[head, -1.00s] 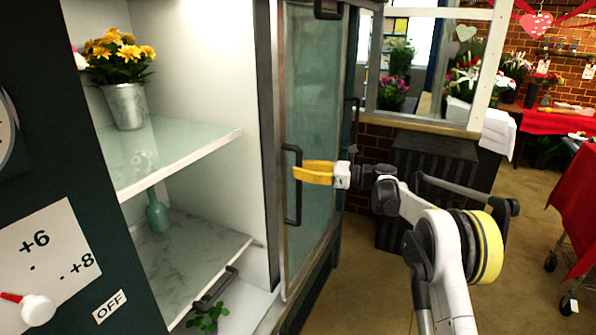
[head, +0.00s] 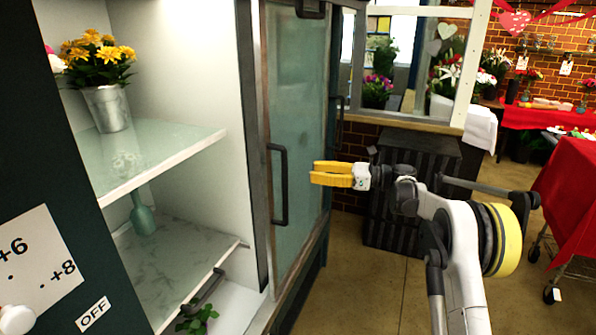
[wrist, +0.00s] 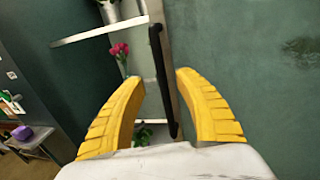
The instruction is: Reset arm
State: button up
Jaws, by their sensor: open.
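My gripper (head: 318,174) has yellow fingers and hangs in the air in front of the sliding glass door (head: 305,115) of the cooler, to the right of the door's black handle (head: 279,185). A gap of glass shows between the fingertips and the handle in the head view. In the wrist view the two yellow fingers (wrist: 160,88) stand apart, with nothing held between them. The black handle (wrist: 163,80) shows beyond them, between the tips. My arm is bent and reaches in from the right.
The cooler's left side is open. A metal bucket of yellow flowers (head: 107,108) stands on its upper glass shelf (head: 165,150), and a teal vase (head: 142,218) on the lower one. A black crate (head: 400,225) stands behind my arm. A red-clothed table (head: 570,190) is at right; floor between is clear.

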jog(key=shift+s+d, duration=0.25)
jog(key=shift+d, duration=0.9)
jog(key=shift+r, duration=0.1)
jog(key=s+r+n+t+h, duration=0.15)
jog(key=s+n+h, duration=0.3)
jog(key=s, duration=0.55)
jog(key=s+r+n+h, duration=0.3)
jog(key=s+n+h, duration=0.15)
jog(key=s, duration=0.45)
jog(key=s+d+f+n+h, duration=0.3)
jog(key=s, duration=0.5)
jog(key=s+d+f+n+t+h, duration=0.1)
jog(key=s+d+f+n+h, duration=0.1)
jog(key=s, duration=0.7)
jog(key=s+d+f+n+t+h, duration=0.1)
jog(key=s+d+f+n+h, duration=0.2)
jog(key=s+d+n, duration=0.3)
jog(key=s+f, duration=0.1)
jog(key=s, duration=0.2)
jog(key=shift+f+h, duration=0.3)
jog(key=shift+f, duration=0.05)
